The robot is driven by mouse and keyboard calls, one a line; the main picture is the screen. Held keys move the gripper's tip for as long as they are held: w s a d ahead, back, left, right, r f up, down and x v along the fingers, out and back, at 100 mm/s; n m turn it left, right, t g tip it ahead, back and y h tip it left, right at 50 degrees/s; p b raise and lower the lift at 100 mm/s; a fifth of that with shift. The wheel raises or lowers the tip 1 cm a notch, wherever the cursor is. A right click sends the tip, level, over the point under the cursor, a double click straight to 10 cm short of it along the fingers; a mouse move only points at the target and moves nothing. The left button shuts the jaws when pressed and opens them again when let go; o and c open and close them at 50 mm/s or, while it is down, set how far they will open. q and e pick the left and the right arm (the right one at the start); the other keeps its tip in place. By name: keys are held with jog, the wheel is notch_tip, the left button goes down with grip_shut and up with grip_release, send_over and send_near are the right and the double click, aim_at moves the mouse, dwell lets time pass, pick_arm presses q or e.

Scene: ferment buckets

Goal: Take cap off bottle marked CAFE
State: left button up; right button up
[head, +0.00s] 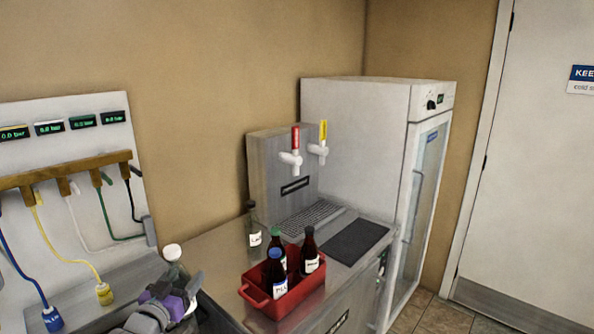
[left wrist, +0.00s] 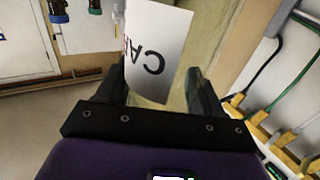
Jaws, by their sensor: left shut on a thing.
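My left gripper (head: 178,300) is at the lower left of the head view, shut on a clear bottle (head: 177,270). A white cap (head: 173,251) sits on top of the bottle. In the left wrist view, the left gripper (left wrist: 160,88) has its fingers on either side of the bottle. Its white label (left wrist: 157,52) appears upside down there and reads "CA", with the rest out of sight. The cap does not show clearly in the left wrist view. My right gripper is not in view.
A red crate (head: 253,297) with several dark bottles stands on the steel counter. A dark mat (head: 356,240) lies near the fridge (head: 355,130). A hose rail (head: 70,168) with hanging hoses is on the left.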

pick_arm(q)
jog(key=s+d+f+n+y+p, duration=0.1)
jog(key=s+d+f, duration=0.4)
jog(key=d+f, duration=0.5)
notch_tip(320, 180, down, 3)
jog(key=shift+n+y, duration=0.6)
jog(key=shift+y, duration=0.6)
